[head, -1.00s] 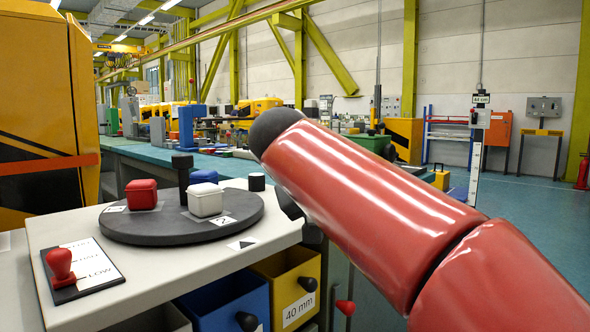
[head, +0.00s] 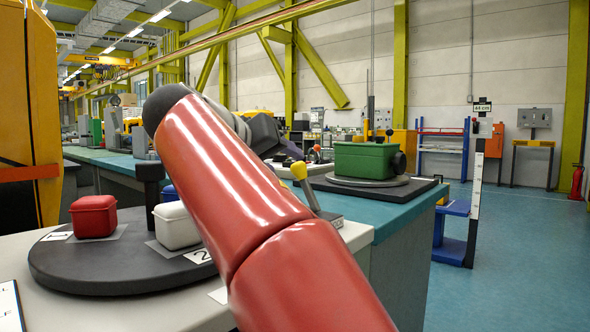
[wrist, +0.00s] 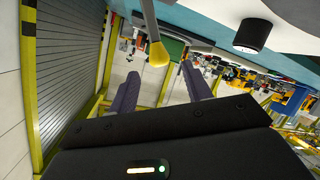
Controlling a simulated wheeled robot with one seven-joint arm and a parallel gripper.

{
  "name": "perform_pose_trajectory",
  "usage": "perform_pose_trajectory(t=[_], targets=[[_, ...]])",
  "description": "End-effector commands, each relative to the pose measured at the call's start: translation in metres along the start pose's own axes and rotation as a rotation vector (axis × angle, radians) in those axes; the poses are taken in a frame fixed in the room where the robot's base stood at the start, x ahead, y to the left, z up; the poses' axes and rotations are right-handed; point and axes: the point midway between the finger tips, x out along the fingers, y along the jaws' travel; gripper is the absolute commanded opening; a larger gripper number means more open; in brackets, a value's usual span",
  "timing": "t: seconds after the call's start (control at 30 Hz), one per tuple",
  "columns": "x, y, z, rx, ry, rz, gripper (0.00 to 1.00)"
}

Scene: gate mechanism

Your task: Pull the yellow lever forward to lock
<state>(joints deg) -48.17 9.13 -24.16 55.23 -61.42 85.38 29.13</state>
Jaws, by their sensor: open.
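The yellow lever's round knob (head: 299,171) shows in the head view just right of my red arm, on a grey shaft leaning up to the left from the bench corner. In the wrist view the yellow knob (wrist: 158,54) and its pale shaft come down from the top edge. My gripper (wrist: 160,71) is open and empty, its two dark fingers apart. The knob appears just beyond the fingertips, lined up with the gap between them; I see no contact. In the head view my gripper (head: 266,135) is partly hidden behind my arm.
A dark turntable (head: 110,262) with a red box (head: 94,216), a white box (head: 177,227) and a mostly hidden blue one stands at left. A green box (head: 364,161) sits on a round plate behind the lever. Open floor (head: 520,240) lies at right.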

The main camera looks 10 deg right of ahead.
Motion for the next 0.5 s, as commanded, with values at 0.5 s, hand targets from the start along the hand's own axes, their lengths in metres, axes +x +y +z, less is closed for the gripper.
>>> perform_pose_trajectory(t=[0.5], targets=[[0.066,0.0,0.001,-0.002,-0.002,0.001,0.49]])
